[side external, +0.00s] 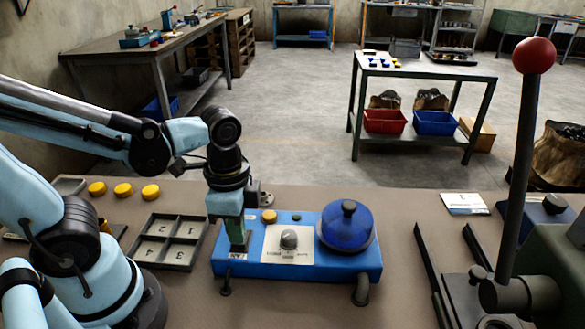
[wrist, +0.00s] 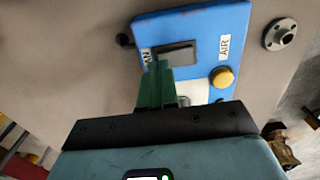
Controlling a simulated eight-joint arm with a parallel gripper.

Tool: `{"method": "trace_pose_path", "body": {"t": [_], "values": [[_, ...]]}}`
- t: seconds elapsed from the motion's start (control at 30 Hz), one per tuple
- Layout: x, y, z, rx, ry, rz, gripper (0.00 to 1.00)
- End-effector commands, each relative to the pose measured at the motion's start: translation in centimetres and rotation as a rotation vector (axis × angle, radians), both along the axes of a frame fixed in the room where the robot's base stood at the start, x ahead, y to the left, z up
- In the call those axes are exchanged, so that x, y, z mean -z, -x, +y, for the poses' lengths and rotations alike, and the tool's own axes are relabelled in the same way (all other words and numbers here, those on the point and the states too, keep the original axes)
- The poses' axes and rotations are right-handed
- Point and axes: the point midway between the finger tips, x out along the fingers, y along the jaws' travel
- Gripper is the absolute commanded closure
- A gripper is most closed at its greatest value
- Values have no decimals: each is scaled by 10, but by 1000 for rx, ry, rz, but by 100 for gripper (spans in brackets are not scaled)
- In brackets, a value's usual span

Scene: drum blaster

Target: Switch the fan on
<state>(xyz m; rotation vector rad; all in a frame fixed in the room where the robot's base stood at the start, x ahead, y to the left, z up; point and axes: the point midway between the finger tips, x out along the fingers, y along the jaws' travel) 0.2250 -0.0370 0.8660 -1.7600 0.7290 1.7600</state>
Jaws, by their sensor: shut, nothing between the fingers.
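The blue control box (side external: 310,270) stands on the bench in the side view and fills the top of the wrist view (wrist: 196,22). In the wrist view, a dark rectangular switch (wrist: 178,54) sits in its face beside a small white label (wrist: 146,55), which looks like FAN. My gripper (side external: 238,247) points down over the left end of the box. Its green fingers are shut and empty, and their tips (wrist: 157,66) lie at the switch's lower left edge. I cannot tell whether they touch it. The fingers hide the switch in the side view.
A yellow button (side external: 269,216), a grey knob (side external: 289,239) and a blue dome (side external: 346,232) sit on the box. A compartment tray (side external: 168,241) and several yellow discs (side external: 123,190) lie left. A red-knobbed lever (side external: 525,150) stands right.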

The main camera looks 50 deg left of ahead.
Motion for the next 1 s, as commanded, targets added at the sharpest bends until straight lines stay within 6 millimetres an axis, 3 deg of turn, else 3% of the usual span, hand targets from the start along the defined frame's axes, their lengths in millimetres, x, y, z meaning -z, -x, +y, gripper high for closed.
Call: {"method": "trace_pose_path", "body": {"t": [1.0], "values": [[16, 0, 0, 0, 0, 0, 100]]}}
